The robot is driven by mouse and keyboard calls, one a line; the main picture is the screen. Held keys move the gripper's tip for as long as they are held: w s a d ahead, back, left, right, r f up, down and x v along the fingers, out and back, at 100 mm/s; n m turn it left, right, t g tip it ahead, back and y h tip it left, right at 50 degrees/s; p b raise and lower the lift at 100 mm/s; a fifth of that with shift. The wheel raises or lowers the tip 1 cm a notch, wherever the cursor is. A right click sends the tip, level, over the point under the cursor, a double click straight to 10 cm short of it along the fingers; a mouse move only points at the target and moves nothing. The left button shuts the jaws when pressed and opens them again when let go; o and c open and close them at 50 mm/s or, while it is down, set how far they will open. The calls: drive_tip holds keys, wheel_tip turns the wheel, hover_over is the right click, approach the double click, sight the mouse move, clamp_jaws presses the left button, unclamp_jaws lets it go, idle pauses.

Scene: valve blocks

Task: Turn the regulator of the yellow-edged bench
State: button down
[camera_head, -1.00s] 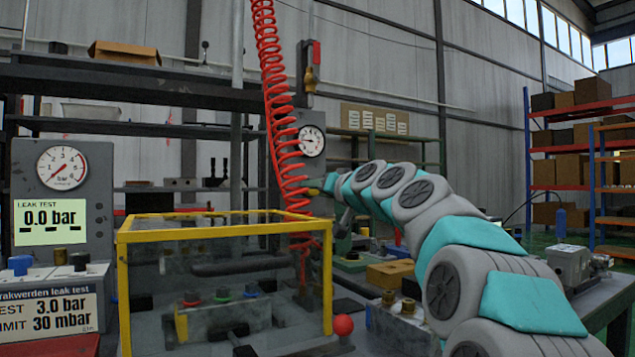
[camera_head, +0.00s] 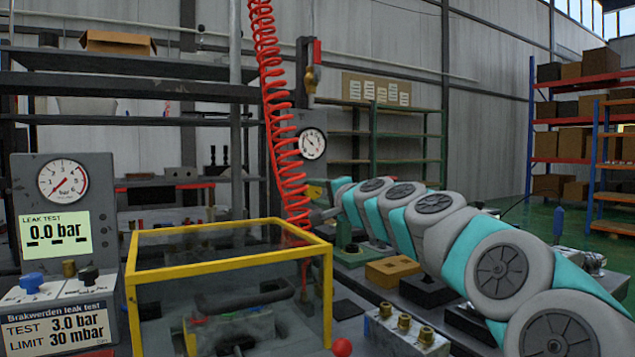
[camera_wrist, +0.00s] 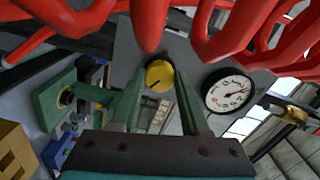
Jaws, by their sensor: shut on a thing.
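The regulator is a grey panel (camera_head: 310,118) behind the red coiled hose, with a round dial gauge (camera_head: 312,144). In the wrist view its yellow round knob (camera_wrist: 159,76) sits between the fingertips of my gripper (camera_wrist: 161,88), which is shut on it. The white gauge (camera_wrist: 229,92) shows right of the knob there. The yellow-edged clear box (camera_head: 230,258) stands on the bench in front.
The red coiled hose (camera_head: 275,100) hangs close to my gripper and crosses the top of the wrist view (camera_wrist: 150,20). A leak tester reading 0.0 bar (camera_head: 62,200) stands left.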

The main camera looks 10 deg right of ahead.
drive_tip(key=shift+m+p, duration=0.85)
drive_tip(key=shift+m, duration=0.25)
drive_tip(key=shift+c, duration=2)
unclamp_jaws()
drive_tip(key=v, duration=0.7)
drive_tip(key=shift+s+d+b, duration=0.15)
drive_tip(key=shift+s+b, duration=0.15)
drive_tip(key=shift+s, duration=0.05)
